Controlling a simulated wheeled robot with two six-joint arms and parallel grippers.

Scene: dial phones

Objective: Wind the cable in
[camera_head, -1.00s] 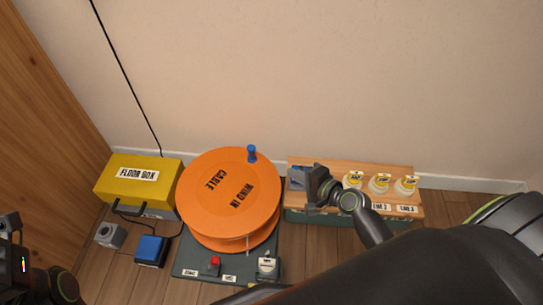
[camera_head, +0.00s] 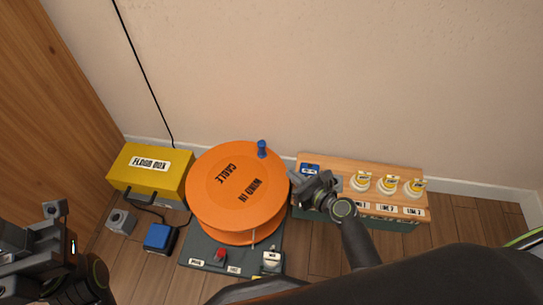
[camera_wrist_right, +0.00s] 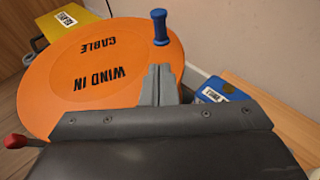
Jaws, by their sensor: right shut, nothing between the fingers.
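An orange cable reel (camera_head: 237,190) marked "CABLE" and "WIND IN" stands on a dark base (camera_head: 207,253). A blue crank knob (camera_head: 262,149) stands upright near the reel's far right rim; in the right wrist view the knob (camera_wrist_right: 160,27) is just beyond my fingertips. My right gripper (camera_head: 300,180) is shut and empty, near the reel's right edge, apart from the knob. In the right wrist view its fingers (camera_wrist_right: 159,75) point towards the knob. My left gripper (camera_head: 50,215) is at the lower left, far from the reel; its jaw state is unclear.
A yellow floor box (camera_head: 150,172) stands left of the reel, with a blue block (camera_head: 159,237) and a grey block (camera_head: 121,221) before it. A wooden-topped unit (camera_head: 340,170) with several labelled white knobs is at the right. A red switch (camera_head: 219,255) sits on the reel's base.

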